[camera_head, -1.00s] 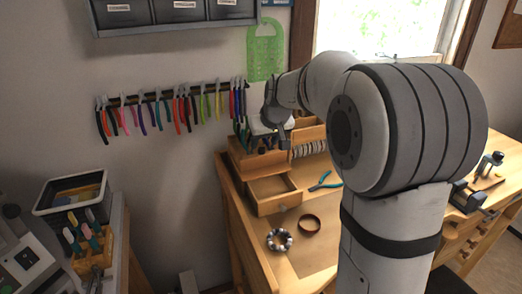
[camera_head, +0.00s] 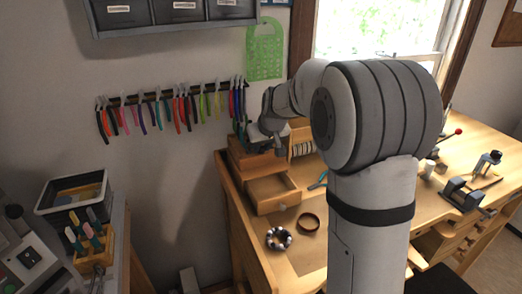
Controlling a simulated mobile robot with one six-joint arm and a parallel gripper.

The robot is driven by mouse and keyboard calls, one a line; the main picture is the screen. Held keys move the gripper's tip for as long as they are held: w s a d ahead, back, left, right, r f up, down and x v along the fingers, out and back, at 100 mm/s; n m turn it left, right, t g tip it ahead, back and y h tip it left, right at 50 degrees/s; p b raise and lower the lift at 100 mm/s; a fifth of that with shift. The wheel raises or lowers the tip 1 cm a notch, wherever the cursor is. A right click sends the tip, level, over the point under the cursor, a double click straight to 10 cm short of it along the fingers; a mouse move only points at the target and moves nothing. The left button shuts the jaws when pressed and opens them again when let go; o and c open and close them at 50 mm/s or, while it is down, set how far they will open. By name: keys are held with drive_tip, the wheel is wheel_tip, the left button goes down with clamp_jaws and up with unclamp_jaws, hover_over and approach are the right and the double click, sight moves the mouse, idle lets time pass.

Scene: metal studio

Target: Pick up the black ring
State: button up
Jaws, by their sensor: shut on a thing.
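My gripper (camera_head: 267,151) is small and dark in the head view, at the top of the wooden organiser (camera_head: 250,165) at the back left of the bench. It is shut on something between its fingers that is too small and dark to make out. I cannot tell any black ring apart there. A dark brown-black band (camera_head: 308,222) lies flat on the bench, well in front of the gripper and apart from it. My arm hides part of the bench to the right.
A beaded bracelet (camera_head: 279,239) lies beside the dark band. The organiser's drawer (camera_head: 273,191) stands open. Pale rings (camera_head: 303,148) sit in a row at its right. Pliers hang on a wall rack (camera_head: 165,96). A small vise (camera_head: 466,194) stands at the right.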

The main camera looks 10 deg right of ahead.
clamp_jaws()
drive_tip(key=shift+r, duration=0.1)
wheel_tip(320, 180, up, 28)
drive_tip(key=s+d+f+b, duration=0.1)
drive_tip(key=s+f+b, duration=0.2)
drive_tip(key=f+b, duration=0.35)
drive_tip(key=s+f+t+b, duration=0.1)
drive_tip(key=s+f+b, duration=0.3)
drive_tip(key=f, duration=0.5)
drive_tip(key=s+d+f+b, duration=0.1)
drive_tip(key=s+f+b, duration=0.2)
drive_tip(key=f+b, duration=0.35)
drive_tip(key=b, duration=0.2)
approach(268, 187)
drive_tip(key=f, duration=0.3)
drive_tip(key=shift+s+f, duration=0.35)
drive_tip(key=w, duration=0.4)
drive_tip(key=shift+w+a+f, duration=0.1)
drive_tip(key=shift+a+f, duration=0.2)
drive_tip(key=shift+a, duration=0.1)
drive_tip(key=shift+f, duration=0.25)
drive_tip(key=shift+f, duration=0.15)
